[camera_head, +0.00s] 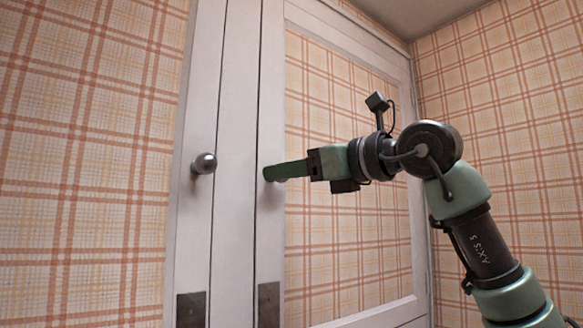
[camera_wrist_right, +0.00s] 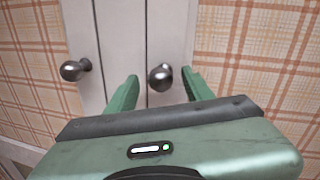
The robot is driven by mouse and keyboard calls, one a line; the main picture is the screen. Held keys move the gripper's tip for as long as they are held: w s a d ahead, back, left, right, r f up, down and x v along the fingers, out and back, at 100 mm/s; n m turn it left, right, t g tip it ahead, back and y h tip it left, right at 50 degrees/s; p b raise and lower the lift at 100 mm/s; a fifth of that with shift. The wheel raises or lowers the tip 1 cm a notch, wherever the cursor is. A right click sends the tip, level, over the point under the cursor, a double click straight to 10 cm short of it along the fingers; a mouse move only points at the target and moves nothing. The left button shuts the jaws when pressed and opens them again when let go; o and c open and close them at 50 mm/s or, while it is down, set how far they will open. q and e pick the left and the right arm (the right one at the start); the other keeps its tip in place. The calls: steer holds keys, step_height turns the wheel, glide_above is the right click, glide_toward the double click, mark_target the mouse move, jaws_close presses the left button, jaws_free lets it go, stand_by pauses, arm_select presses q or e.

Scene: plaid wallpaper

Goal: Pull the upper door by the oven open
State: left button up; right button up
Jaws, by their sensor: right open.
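Tall white-framed doors with plaid panels stand in front of me, and the right door (camera_head: 348,75) looks closed. My right gripper (camera_head: 280,171) is at its left edge stile, jaws open. In the right wrist view, a round dark metal knob (camera_wrist_right: 160,77) sits between the spread fingers of the right gripper (camera_wrist_right: 161,75). In the head view the fingers mostly hide this knob. Whether the fingers touch it I cannot tell. A second round knob (camera_head: 204,163) is on the door frame to the left, and it also shows in the right wrist view (camera_wrist_right: 72,70). My left gripper is not in view.
Dark metal plates (camera_head: 191,309) (camera_head: 268,304) sit low on both stiles. Plaid wall (camera_head: 505,120) stands to the right, beyond the door. More plaid surface (camera_head: 80,160) fills the left. A pale ceiling (camera_head: 420,14) shows at top right. No oven is visible.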

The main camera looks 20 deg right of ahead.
jaws_close()
steer(key=shift+s, duration=0.1)
stand_by(1.2)
